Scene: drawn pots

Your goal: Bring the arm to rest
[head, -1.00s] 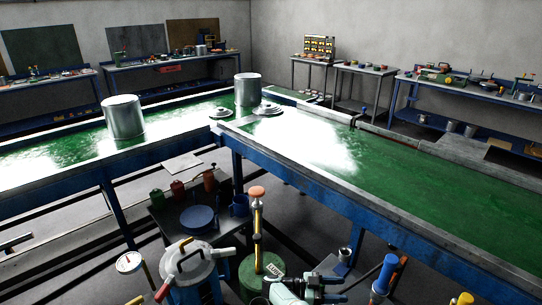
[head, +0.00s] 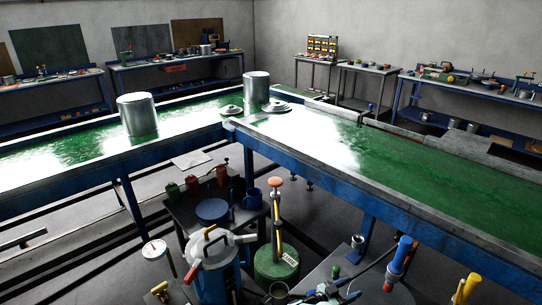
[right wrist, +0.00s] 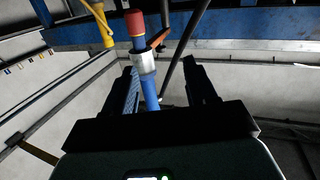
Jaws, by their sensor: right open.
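My right gripper (right wrist: 166,88) is open in the right wrist view, its two black fingers apart. A blue rod with a silver collar and red end (right wrist: 145,65) shows between and beyond the fingers; I cannot tell whether it touches them. In the head view, part of my right arm and gripper (head: 340,292) shows low at the bottom edge, among the tools and partly cut off. On the green-topped bench stand two silver pots, one at the left (head: 137,115) and one near the corner (head: 256,90). My left gripper is not in view.
Two lids (head: 231,111) (head: 276,107) lie beside the corner pot. Close below the bench stand a green canister (head: 276,262), a blue-and-silver tank (head: 212,262) and a blue-handled tool (head: 399,256). The right stretch of green bench (head: 420,180) is clear.

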